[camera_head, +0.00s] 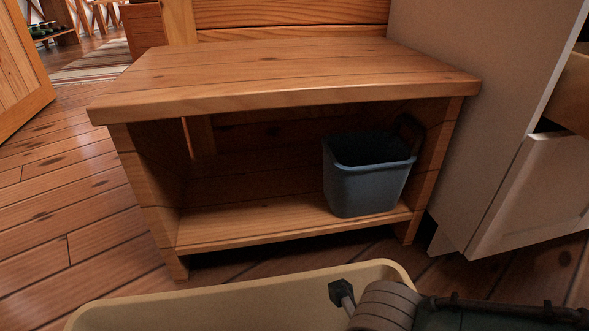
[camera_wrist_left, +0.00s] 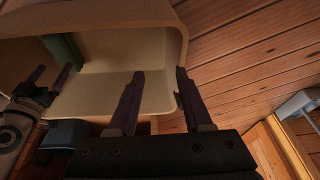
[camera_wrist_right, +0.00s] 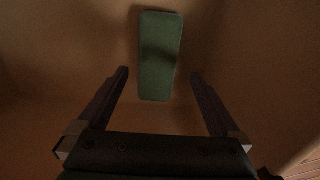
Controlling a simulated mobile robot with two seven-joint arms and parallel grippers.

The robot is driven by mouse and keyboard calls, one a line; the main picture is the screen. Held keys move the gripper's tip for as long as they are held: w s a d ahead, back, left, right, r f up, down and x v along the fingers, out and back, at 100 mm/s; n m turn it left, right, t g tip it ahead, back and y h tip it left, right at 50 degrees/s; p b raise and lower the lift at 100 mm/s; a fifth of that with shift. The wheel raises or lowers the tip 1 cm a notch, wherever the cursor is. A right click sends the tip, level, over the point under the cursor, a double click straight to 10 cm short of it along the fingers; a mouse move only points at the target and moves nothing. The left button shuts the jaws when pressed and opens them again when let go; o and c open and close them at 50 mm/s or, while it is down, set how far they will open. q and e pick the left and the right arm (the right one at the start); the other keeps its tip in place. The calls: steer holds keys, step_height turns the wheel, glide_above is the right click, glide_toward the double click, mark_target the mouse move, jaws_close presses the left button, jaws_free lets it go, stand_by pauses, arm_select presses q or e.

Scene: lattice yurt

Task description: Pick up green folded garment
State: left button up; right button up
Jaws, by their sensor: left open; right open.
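The green folded garment (camera_wrist_right: 160,60) lies in the beige container (camera_head: 250,305), long and flat with rounded corners. In the right wrist view it is upright in the picture, between and beyond the fingertips. My right gripper (camera_wrist_right: 160,72) is open, its fingers spread wider than the garment and not closed on it. The left wrist view shows part of the garment (camera_wrist_left: 62,52) inside the container (camera_wrist_left: 110,100), with the right gripper's fingers near it. My left gripper (camera_wrist_left: 160,70) is open and empty by the container's rim.
A low wooden bench (camera_head: 270,80) stands beyond the container, with a blue-grey bin (camera_head: 365,185) on its lower shelf. A white cabinet (camera_head: 535,190) stands at the right. Wooden floor (camera_head: 60,220) is clear at the left.

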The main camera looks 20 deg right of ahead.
steer(key=f, duration=0.1)
steer(key=f+b, duration=0.1)
steer(key=shift+s+a+f, duration=0.1)
steer(key=shift+s+f, duration=0.1)
steer(key=shift+f, duration=0.1)
steer(key=shift+w+f+b, duration=0.15)
steer(key=shift+f+b, duration=0.3)
steer(key=shift+b, duration=0.2)
steer(key=f+b, duration=0.2)
steer(key=b, duration=0.1)
steer(key=f+b, duration=0.1)
steer(key=f, duration=0.1)
steer(key=shift+s+a, duration=0.2)
steer(key=shift+s, duration=0.05)
arm_select(q)
step_height(320, 180, down, 8)
steer(key=shift+r, duration=0.15)
arm_select(e)
steer(key=shift+w, duration=0.1)
steer(key=c, duration=1.3)
